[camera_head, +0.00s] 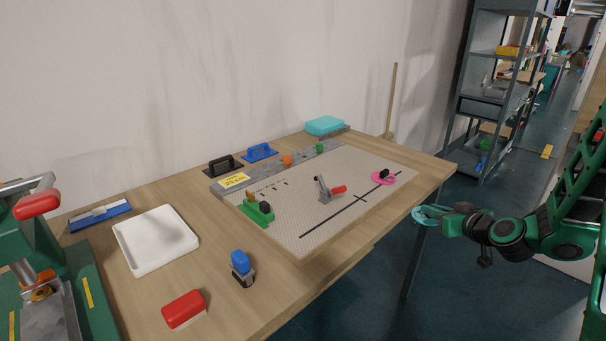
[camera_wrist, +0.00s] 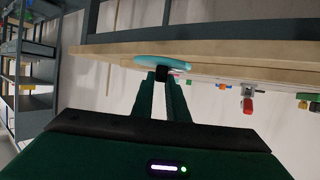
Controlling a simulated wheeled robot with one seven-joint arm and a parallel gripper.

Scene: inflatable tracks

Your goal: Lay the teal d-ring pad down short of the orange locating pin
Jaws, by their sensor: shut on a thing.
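The teal d-ring pad (camera_head: 426,216) is a flat round disc held off the table's right front edge, over the floor. My gripper (camera_head: 437,214) is shut on it. In the wrist view the teal pad (camera_wrist: 150,60) shows nearly edge-on between the fingertips (camera_wrist: 164,74), with a dark part of it between the jaws. The orange locating pin (camera_head: 287,160) stands on the grey strip along the back of the perforated board, well to the left of my gripper.
The perforated board (camera_head: 290,225) lies on the wooden table (camera_head: 215,300). A pink round pad (camera_head: 383,178) lies at its right, and a red-handled clamp (camera_head: 325,190) stands near its middle. A green pin (camera_head: 320,148) and blue float (camera_head: 260,152) are near the orange pin.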

